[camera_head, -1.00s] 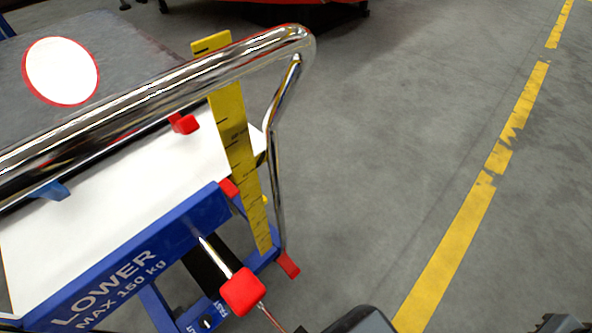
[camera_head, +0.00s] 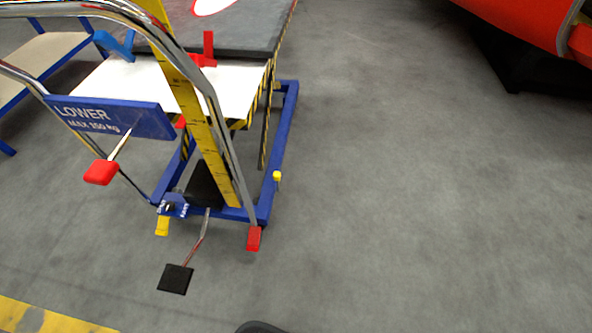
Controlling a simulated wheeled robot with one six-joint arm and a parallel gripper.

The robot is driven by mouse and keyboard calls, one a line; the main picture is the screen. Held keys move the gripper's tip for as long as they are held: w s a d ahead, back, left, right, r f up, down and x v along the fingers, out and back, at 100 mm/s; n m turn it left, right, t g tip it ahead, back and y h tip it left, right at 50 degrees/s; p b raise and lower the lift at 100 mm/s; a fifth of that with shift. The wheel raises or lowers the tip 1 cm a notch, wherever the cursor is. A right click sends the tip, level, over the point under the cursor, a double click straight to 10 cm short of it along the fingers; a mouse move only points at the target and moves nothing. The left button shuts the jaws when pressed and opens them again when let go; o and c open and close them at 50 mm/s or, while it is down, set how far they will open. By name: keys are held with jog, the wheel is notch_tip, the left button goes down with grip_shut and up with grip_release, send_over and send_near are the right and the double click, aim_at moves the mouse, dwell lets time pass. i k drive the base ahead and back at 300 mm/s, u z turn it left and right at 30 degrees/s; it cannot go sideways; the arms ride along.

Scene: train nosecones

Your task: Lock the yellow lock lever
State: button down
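A blue-framed lift trolley stands at the left. A small yellow lever (camera_head: 162,226) sticks out at the front left corner of its blue base (camera_head: 264,205). A red lever (camera_head: 253,238) hangs at the front right corner. Another small yellow part (camera_head: 277,177) sits on the right side rail. I cannot tell from here which yellow part is the lock lever, or its lock state. My gripper is not recognisable in view; only a dark rounded edge shows at the bottom, apart from the trolley.
A black foot pedal (camera_head: 175,279) juts out in front of the base. A red-knobbed lever (camera_head: 101,172) projects beside the blue LOWER sign (camera_head: 110,116). The chrome handle (camera_head: 211,95) rises above. Grey floor is open to the right; a red body (camera_head: 530,22) stands at the upper right.

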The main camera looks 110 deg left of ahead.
aim_at(276, 175)
jog(key=u, duration=2.4)
jog(key=i, duration=1.9)
jog(key=u, duration=3.3)
jog(key=i, duration=0.4)
jog(key=z, duration=0.05)
